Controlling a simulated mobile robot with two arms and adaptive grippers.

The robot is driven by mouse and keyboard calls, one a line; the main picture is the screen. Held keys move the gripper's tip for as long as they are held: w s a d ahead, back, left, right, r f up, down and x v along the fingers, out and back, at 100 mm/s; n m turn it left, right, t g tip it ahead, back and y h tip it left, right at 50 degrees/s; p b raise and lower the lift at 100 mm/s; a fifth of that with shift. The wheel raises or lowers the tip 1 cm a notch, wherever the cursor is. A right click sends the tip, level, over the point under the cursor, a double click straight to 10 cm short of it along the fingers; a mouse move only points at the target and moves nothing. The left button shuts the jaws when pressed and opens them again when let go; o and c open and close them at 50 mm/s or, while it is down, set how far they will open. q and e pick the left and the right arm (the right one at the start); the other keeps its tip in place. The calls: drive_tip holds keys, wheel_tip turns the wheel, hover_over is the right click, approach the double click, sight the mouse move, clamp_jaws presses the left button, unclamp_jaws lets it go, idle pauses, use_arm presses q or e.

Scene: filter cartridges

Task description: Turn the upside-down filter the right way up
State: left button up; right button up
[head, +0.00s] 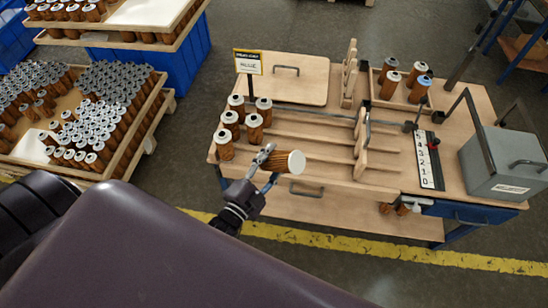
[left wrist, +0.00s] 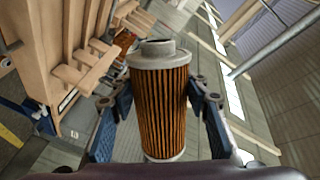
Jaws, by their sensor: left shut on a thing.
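My left gripper (head: 267,167) is shut on an orange-brown pleated filter (head: 279,161). It holds the filter on its side, in the air at the front edge of the workbench (head: 320,177). A plain pale end cap faces right in the head view. In the left wrist view the filter (left wrist: 160,105) stands between the two fingers (left wrist: 160,118), with a grey cap and a short open neck at its upper end. Several filters (head: 254,127) with grey tops stand upright on the bench's left part. My right gripper is not in view.
Wooden rails and an upright stop (head: 361,145) are right of the held filter. A tray (head: 398,102) with several filters, one blue-topped, stands at the back. A numbered strip (head: 430,160) and grey box (head: 505,165) are at right. Filter-loaded pallets (head: 130,140) stand left.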

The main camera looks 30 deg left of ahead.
use_arm(q)
drive_tip(key=m, duration=0.2)
drive_tip(key=shift+m, duration=0.4)
drive_tip(key=shift+m, duration=0.7)
drive_tip(key=m+b, duration=0.1)
drive_tip(key=m, duration=0.3)
drive_tip(key=shift+f+m, duration=0.1)
drive_tip(key=shift+m, duration=0.6)
